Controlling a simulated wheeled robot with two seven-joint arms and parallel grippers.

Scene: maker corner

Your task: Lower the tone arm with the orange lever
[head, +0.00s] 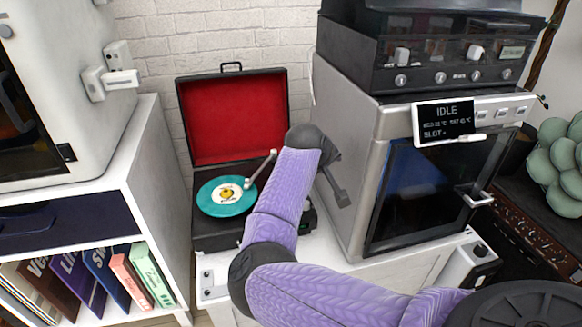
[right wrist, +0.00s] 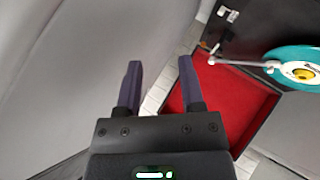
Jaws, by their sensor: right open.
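The record player (head: 216,239) stands open with a red-lined lid (head: 235,115) and a teal record (head: 221,199) on its platter. The pale tone arm (head: 262,169) reaches from its back pivot to the record's edge; I cannot tell whether it is raised. My right gripper (head: 342,197) is right of the player, beside the grey machine. In the right wrist view it (right wrist: 160,75) is open and empty, with the tone arm (right wrist: 245,64) and record (right wrist: 297,57) to its right.
A grey machine (head: 384,150) with an IDLE display (head: 446,122) stands close to my right gripper. A white shelf (head: 150,150) with record sleeves (head: 90,280) is at left. A white brick wall is behind the player.

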